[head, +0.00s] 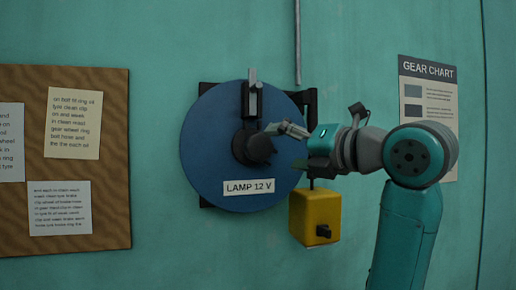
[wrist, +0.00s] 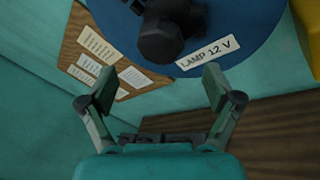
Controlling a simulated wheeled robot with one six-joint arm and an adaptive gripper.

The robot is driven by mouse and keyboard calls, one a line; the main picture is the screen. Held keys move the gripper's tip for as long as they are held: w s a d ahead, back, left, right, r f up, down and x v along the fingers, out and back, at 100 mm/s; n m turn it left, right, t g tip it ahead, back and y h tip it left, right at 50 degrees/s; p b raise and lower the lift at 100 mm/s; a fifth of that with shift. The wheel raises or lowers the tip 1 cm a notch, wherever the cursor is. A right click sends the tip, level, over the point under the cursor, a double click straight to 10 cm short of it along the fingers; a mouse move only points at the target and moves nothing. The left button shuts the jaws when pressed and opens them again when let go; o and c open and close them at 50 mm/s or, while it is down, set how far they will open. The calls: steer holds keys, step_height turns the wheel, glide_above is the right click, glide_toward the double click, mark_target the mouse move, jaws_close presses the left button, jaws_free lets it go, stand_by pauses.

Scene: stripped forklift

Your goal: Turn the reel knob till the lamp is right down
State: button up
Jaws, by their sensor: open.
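The blue reel (head: 215,150) is mounted on the green wall and carries a "LAMP 12 V" label. The dark reel knob (head: 254,147) sticks out at its middle; in the wrist view the knob (wrist: 160,40) is at the top, beyond the fingertips. My gripper (head: 288,146) is at the right of the knob, its fingers open and empty. In the wrist view my gripper (wrist: 149,92) has a wide gap, with the knob outside it. No lamp shows clearly; whether the yellow box (head: 315,218) below right of the reel is part of it, I cannot tell.
A grey latch-like bar (head: 253,92) stands on the reel above the knob. A corkboard (head: 110,190) with papers hangs at the left. A gear chart (head: 440,90) is on the wall behind my arm. A thin pipe (head: 298,40) runs down the wall above.

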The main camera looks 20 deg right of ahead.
mark_target(263, 148)
steer(key=x, duration=0.8)
steer(key=shift+w+a, duration=0.1)
steer(key=shift+w, duration=0.2)
steer(key=c, duration=1.1)
